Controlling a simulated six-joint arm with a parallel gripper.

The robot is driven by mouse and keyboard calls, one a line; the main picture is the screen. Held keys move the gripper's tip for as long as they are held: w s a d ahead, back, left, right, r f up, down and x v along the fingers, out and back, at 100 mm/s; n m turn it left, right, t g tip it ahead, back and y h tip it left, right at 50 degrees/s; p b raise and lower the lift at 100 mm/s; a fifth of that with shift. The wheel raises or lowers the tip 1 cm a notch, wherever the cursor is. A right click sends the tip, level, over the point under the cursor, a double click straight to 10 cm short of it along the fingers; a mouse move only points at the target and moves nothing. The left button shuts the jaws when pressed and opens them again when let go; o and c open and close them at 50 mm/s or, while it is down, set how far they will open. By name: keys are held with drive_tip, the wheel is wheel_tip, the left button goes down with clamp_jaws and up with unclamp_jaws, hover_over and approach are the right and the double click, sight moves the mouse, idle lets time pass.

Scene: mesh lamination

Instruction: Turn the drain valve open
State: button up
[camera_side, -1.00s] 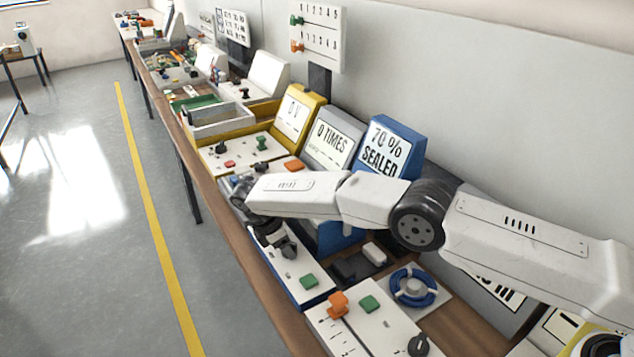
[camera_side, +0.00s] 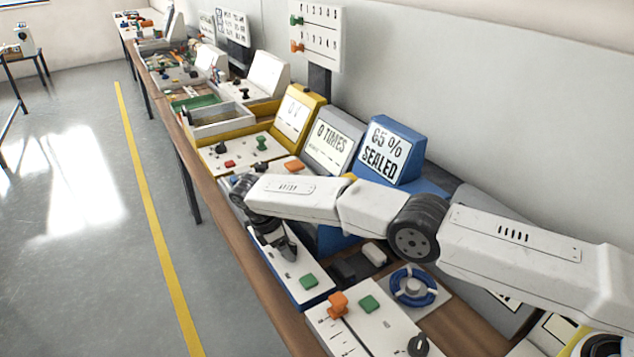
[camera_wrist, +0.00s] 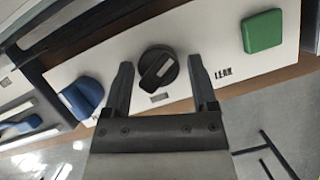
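A round black knob (camera_wrist: 157,72) with a raised bar across it sits on a white panel (camera_wrist: 222,40). In the wrist view the knob shows between the two fingers of my gripper (camera_wrist: 159,66), which are spread apart with a gap on each side. A blue knob (camera_wrist: 82,97) is left of it and a green square button (camera_wrist: 263,31) right of it. A small label reading "LEAK" is near the right finger. In the side view my gripper (camera_side: 286,251) points down at this panel and hides the knob. No readable label names the drain valve.
A blue display (camera_side: 386,151) behind the arm reads "65 % SEALED". Yellow and grey stations stand further back. The table's front edge is close to the panel.

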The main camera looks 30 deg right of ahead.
drive_tip(key=shift+o, duration=0.4)
drive_tip(key=shift+r, duration=0.1)
drive_tip(key=shift+r, duration=1.45)
drive_tip(key=s+d+r, duration=0.4)
drive_tip(key=s+r, duration=0.6)
drive_tip(key=s, duration=0.3)
drive_tip(key=shift+s, duration=0.2)
drive_tip(key=m+t+y, duration=0.1)
drive_tip(key=m+y, duration=0.3)
drive_tip(key=m, duration=0.1)
hover_over(290, 242)
wheel_tip(290, 242, down, 5)
drive_tip(key=shift+w+a+f, duration=0.1)
drive_tip(key=shift+a+f, duration=0.05)
